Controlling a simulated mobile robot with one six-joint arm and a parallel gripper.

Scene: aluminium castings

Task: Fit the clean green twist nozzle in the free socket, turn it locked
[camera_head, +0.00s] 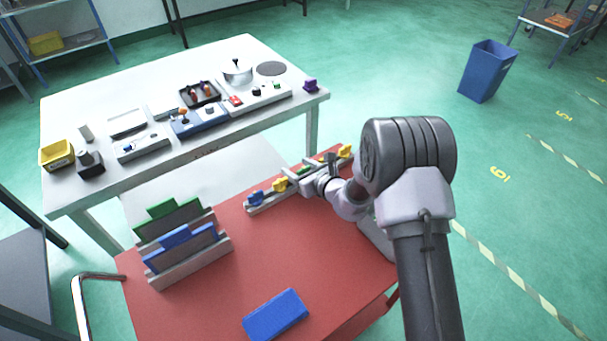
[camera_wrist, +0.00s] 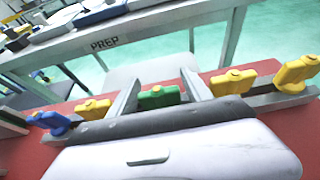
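A green nozzle (camera_wrist: 158,97) stands in a rail rack (camera_wrist: 258,100) on the red table, between yellow nozzles. In the head view the green nozzle (camera_head: 303,170) shows just beyond my gripper (camera_head: 316,180). In the wrist view the fingers of my gripper (camera_wrist: 160,92) are spread, one on each side of the green nozzle, with gaps beside it. The gripper body hides the nozzle's near and lower parts. I cannot pick out the free socket with certainty; a blue unit (camera_head: 200,122) with an orange-topped part stands on the white table.
Yellow nozzles (camera_wrist: 232,82) and a blue nozzle (camera_wrist: 50,121) flank the green one in the rack. On the red table (camera_head: 240,275) are upright green and blue panels (camera_head: 180,240) and a blue block (camera_head: 276,314). The white PREP table (camera_head: 90,110) behind holds several devices.

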